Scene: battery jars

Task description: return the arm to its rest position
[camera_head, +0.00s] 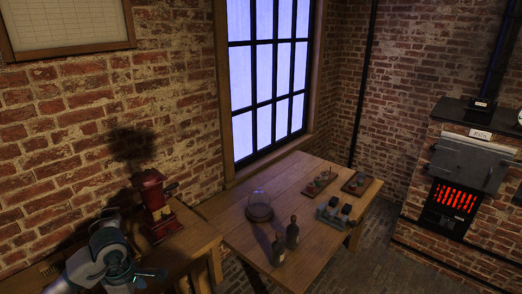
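My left arm comes in at the bottom left, white and grey with a dark gripper (146,273) at its end. The gripper is over or beside the near wooden bench, close to the bottom edge of the view. Its fingers are small and dark, so I cannot tell whether they are open or shut, and I see nothing clearly held. My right arm and gripper are not in view.
A red grinder-like device (155,198) stands on the near bench (196,236), just beyond my arm. A brick furnace (452,205) glows at right.

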